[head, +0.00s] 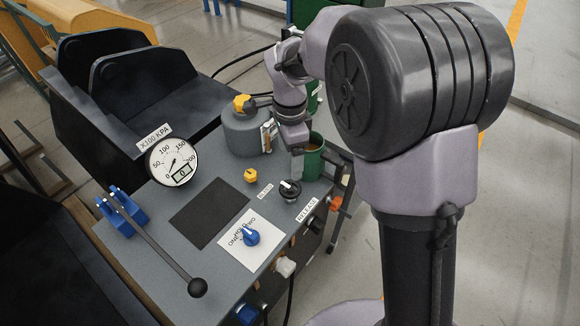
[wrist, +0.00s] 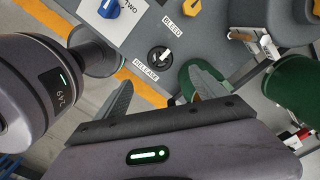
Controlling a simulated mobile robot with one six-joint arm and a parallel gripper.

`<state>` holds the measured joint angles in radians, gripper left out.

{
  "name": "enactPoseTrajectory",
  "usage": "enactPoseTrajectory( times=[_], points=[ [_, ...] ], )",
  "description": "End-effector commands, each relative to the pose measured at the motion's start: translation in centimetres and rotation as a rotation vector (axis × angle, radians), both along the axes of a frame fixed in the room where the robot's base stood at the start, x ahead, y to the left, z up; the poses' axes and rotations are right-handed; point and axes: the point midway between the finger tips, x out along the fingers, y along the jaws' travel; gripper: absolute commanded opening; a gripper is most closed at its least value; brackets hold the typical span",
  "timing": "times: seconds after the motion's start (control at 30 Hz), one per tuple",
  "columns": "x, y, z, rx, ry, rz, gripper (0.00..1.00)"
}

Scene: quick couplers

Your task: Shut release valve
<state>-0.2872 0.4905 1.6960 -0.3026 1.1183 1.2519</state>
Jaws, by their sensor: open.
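The release valve is a round black knob (head: 290,190) with a white mark, on the right part of the grey bench top, beside a white RELEASE label (head: 307,210). In the wrist view the black knob (wrist: 159,55) lies just beyond my fingertips, roughly centred between them, with the RELEASE label (wrist: 146,70) just below it. My gripper (head: 297,170) points down above the bench, close to the knob's far side. In the wrist view its two fingers (wrist: 160,78) are spread apart with nothing between them. I cannot tell the valve's setting from its mark.
A yellow knob (head: 250,175) and a blue selector knob (head: 251,237) stand nearby. A grey canister (head: 243,132) and green cup (head: 312,157) are behind. The round gauge (head: 171,162) reads near the low end. A long black-tipped lever (head: 160,250) crosses the left front.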

Motion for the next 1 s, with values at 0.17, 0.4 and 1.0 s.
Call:
enactPoseTrajectory(
  times=[0.17,0.4,1.0],
  points=[
    [0.0,0.0,4.1,0.001,-0.002,0.000,0.81],
    [0.0,0.0,4.9,0.000,0.000,0.001,0.81],
    [-9.9,-6.1,14.9,0.073,-0.243,0.383,0.81]
  ],
)
